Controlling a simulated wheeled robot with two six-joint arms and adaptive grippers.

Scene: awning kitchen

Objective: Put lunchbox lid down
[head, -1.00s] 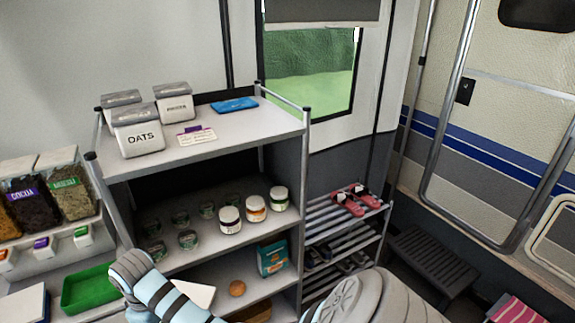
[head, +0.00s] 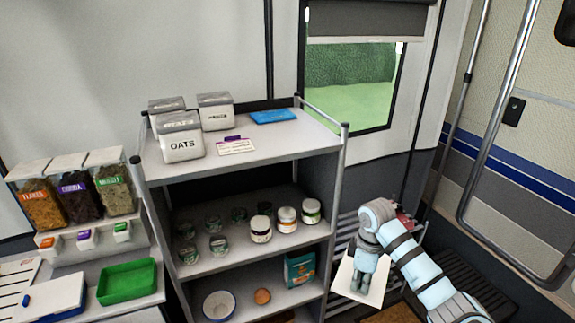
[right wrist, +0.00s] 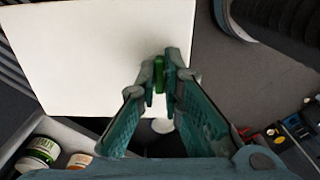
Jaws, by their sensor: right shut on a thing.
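My right gripper (head: 362,285) hangs beside the right end of the shelf unit. It is shut on a flat white panel, which I take for the lunchbox lid (head: 347,290). In the right wrist view the fingertips (right wrist: 166,75) close on a small green part at the edge of the lid (right wrist: 80,50). The lid appears held up in the air, and part of it is hidden behind the gripper. An open green tray or box (head: 127,283) stands on the counter at the far left; I cannot tell if it belongs to the lid. My left gripper is out of view.
The shelf unit (head: 340,190) holds OATS and other canisters on top and several jars (head: 260,230) in the middle. A bowl (head: 219,306), a round orange item (head: 262,296) and a teal box (head: 299,268) are lower down. A shoe rack (head: 345,222) stands behind my arm.

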